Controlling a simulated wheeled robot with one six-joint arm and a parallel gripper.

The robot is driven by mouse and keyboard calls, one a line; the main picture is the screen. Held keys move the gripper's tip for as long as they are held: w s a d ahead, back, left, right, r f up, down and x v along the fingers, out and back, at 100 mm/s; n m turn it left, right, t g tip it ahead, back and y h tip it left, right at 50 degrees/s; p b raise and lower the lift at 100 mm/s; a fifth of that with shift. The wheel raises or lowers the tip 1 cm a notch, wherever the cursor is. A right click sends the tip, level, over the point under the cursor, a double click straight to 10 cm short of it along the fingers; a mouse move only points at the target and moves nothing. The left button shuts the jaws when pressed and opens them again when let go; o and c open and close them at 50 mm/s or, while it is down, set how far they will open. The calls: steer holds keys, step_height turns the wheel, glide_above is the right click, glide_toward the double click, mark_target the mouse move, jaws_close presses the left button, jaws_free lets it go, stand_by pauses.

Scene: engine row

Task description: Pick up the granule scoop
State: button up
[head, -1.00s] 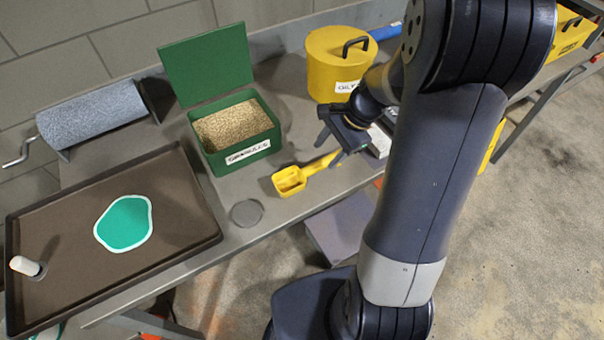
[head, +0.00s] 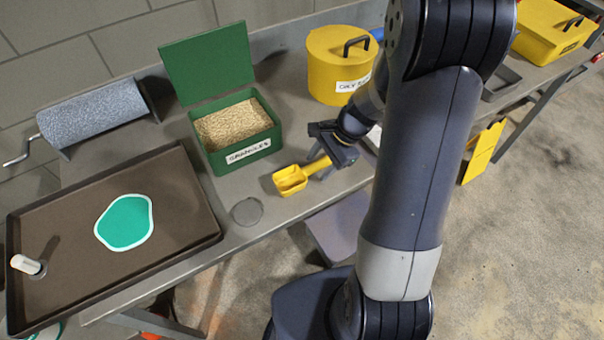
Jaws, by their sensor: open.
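The yellow granule scoop (head: 290,180) lies on the grey bench, its square cup toward the lower left and its handle running up and right. My gripper (head: 322,168) is open at the handle, its fingers pointing down toward the bench. The gripper body hides the far end of the handle. I cannot tell whether the fingers touch the handle. The green granules box (head: 235,155) stands behind and left of the scoop, lid raised, filled with tan granules (head: 232,125).
A yellow lidded bin (head: 330,70) stands behind my gripper. A grey disc (head: 246,211) lies near the bench's front edge. A dark tray (head: 180,215) with a green patch (head: 125,222) and a white cylinder (head: 26,265) is at left, a grey roll (head: 95,118) behind it.

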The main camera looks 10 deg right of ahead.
mark_target(321, 162)
steer(key=shift+f, duration=0.15)
steer(key=c, duration=1)
step_height(321, 162, up, 11)
steer(key=shift+f+p, duration=0.2)
steer(key=shift+p, duration=0.2)
